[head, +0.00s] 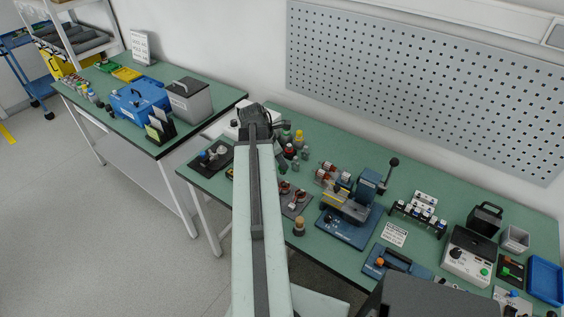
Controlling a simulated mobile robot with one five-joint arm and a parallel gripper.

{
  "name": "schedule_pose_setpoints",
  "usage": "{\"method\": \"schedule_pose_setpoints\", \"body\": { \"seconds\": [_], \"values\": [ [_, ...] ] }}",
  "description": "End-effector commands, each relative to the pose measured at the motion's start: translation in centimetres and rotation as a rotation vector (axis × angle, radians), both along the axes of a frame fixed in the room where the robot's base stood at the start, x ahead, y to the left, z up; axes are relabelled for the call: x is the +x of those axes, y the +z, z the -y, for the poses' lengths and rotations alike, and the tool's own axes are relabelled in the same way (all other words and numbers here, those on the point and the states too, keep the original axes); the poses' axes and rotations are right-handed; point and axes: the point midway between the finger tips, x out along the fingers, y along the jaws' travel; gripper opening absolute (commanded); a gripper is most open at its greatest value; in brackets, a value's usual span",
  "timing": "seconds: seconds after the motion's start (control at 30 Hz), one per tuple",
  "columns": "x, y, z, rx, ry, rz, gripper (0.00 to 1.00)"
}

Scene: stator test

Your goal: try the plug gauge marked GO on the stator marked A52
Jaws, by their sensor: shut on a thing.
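My arm reaches up the middle of the head view to a dark joint over the bench. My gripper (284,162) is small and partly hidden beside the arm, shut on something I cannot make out. Below it, small parts with copper-red windings, apparently stators (299,196), sit on a dark mat (293,210). Similar wound parts (327,171) stand further right, beside a blue press-like fixture (347,225). A dark rack (419,219) holds several small pieces with pale tops. No A52 or GO marking is readable, so I cannot single out the named stator or gauge.
Bottles with coloured caps (299,137) stand close behind the gripper. The fixture's lever (392,163) rises to the right. A control box (467,257) and blue tray (545,280) are far right. A second bench (200,123) holds a blue toolbox (140,101).

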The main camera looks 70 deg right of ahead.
Motion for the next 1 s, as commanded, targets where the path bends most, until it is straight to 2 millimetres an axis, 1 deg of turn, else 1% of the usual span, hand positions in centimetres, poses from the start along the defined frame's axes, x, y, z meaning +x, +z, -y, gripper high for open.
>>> {"method": "schedule_pose_setpoints", "body": {
  "seconds": [0.13,0.27,0.6,0.7,1.0],
  "values": [
    [-0.5,-0.3,0.3,0.000,-0.010,0.000,0.00],
    [-0.8,-1.2,0.4,0.000,-0.013,0.000,0.00],
    [-0.9,-5.4,0.4,0.000,-0.016,0.000,0.00],
    [-0.9,-6.0,0.4,0.000,-0.016,0.000,0.00],
    [-1.0,-6.0,0.4,0.000,-0.017,0.000,0.00]
  ]
}}
